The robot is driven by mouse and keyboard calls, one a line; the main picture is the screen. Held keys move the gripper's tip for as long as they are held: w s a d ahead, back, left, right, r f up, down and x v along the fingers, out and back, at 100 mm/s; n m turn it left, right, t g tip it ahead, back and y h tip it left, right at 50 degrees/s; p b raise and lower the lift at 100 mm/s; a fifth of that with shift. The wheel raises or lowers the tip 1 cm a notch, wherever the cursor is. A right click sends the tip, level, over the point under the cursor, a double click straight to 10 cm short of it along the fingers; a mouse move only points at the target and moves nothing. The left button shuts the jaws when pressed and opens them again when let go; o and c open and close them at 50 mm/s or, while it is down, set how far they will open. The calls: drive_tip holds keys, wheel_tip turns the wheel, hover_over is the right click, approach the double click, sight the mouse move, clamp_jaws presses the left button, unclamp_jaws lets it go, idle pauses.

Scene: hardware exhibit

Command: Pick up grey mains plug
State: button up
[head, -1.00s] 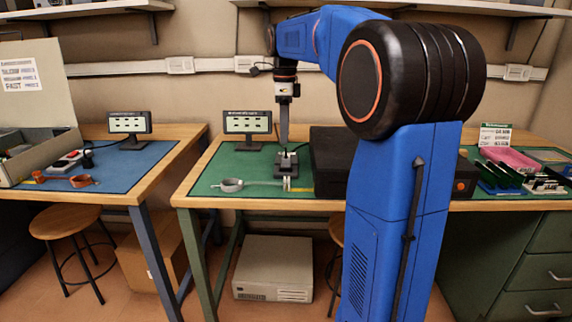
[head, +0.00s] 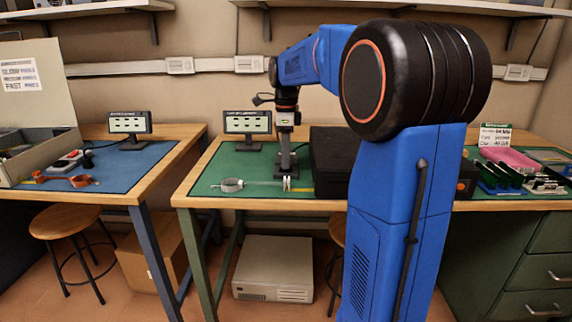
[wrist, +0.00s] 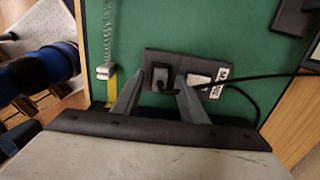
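The mains plug (wrist: 163,74) appears as a small dark piece with a black cable, on a dark grey holder (wrist: 190,60) with a white, partly covered label. My gripper (wrist: 160,80) is open in the wrist view, with one finger on either side of the plug. I cannot tell if the fingers touch it. In the head view my gripper (head: 285,174) points down at the bench, in front of the holder, and hides the plug.
The holder rests on a green mat (head: 215,178). A coiled wire and small white piece (head: 287,184) lie just left of it in the wrist view. A black box (head: 330,160) stands close on the right in the head view, and a small display (head: 247,122) behind.

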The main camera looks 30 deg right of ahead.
drive_tip(key=c, duration=0.9)
wheel_tip(320, 180, up, 10)
